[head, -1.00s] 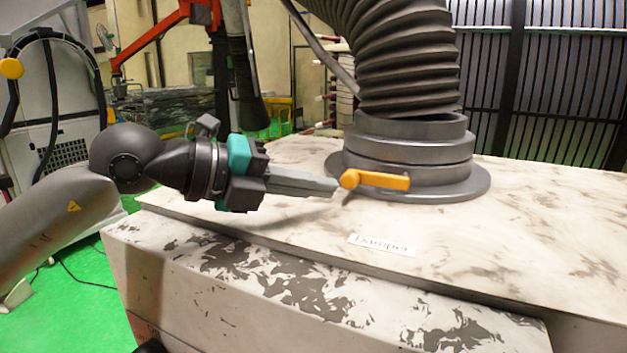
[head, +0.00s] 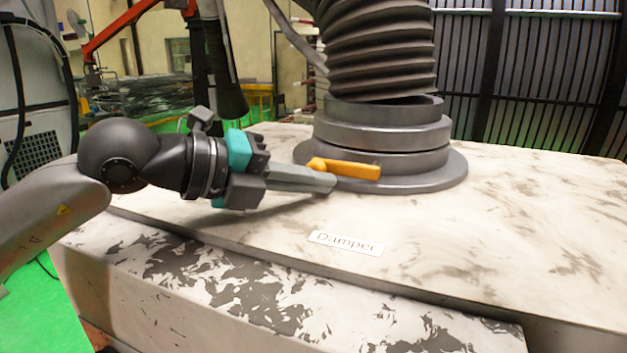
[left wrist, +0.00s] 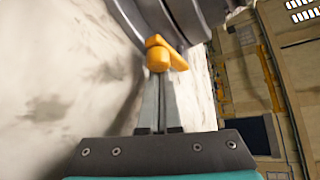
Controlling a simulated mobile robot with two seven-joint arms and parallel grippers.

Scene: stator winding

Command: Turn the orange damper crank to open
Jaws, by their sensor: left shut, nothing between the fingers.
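The orange damper crank (head: 345,169) sits at the front of the grey damper collar (head: 385,130), with its rounded hub at left and its arm pointing right. In the left wrist view the crank (left wrist: 163,56) is just beyond the fingertips. My left gripper (head: 332,181) is shut and empty. Its fingertips lie in front of and slightly below the crank's hub end, very close to it; I cannot tell if they touch. In the left wrist view the closed fingers (left wrist: 172,78) point at the crank and partly cover its lower side. My right gripper is not in view.
A white "Damper" label (head: 346,243) lies on the worn white housing top (head: 480,230) in front of the collar. A grey ribbed duct (head: 378,45) rises from the collar. The housing top to the right is clear.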

